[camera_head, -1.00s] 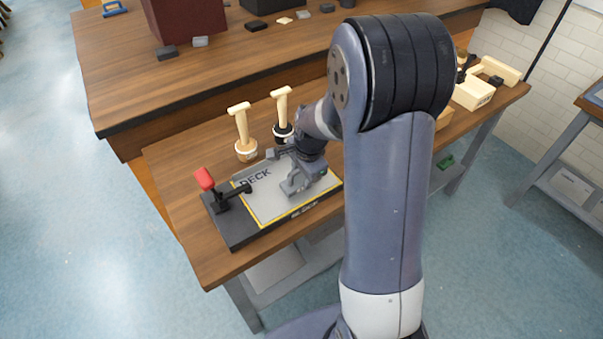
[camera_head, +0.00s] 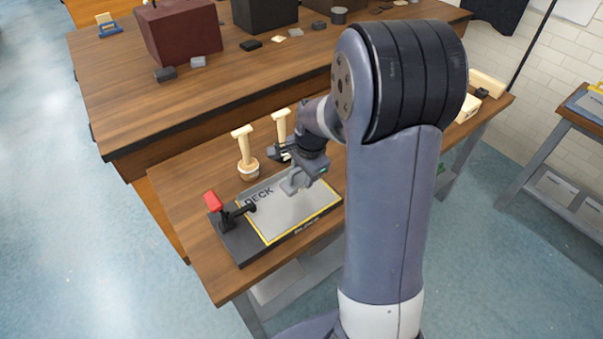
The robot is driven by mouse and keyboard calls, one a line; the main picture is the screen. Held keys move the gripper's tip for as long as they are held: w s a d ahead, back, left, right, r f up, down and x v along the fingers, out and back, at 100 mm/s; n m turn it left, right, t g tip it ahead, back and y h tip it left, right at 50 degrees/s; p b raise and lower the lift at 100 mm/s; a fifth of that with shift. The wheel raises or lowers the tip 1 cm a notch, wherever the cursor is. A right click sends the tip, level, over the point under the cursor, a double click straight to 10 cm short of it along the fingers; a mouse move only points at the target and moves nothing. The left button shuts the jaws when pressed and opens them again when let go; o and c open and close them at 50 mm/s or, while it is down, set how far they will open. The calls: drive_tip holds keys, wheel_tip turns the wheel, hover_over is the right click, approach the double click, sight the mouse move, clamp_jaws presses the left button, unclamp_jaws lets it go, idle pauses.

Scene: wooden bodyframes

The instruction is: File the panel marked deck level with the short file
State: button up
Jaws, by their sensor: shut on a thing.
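The panel marked DECK (camera_head: 291,216) is a pale grey sheet with a yellow border. It lies in a black fixture (camera_head: 243,249) on the near wooden bench. A red-handled clamp (camera_head: 213,202) stands at the fixture's left end, with its black arm reaching over the panel's left edge. My gripper (camera_head: 291,187) is over the panel's far side, shut on a small grey thing. My arm and the small size hide what the thing is, and I cannot tell whether it touches the panel. I cannot make out the short file for certain.
Two pale wooden T-handled tools stand behind the panel, one (camera_head: 243,148) on a round wooden base, the other (camera_head: 281,125) partly behind my gripper. A higher bench (camera_head: 200,99) behind holds a dark red box (camera_head: 180,33) and small blocks. My arm hides the bench's right part.

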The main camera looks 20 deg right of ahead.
drive_tip(key=s+r, duration=0.2)
drive_tip(key=s, duration=0.7)
drive_tip(key=shift+a+p, duration=0.15)
drive_tip(key=shift+p, duration=0.25)
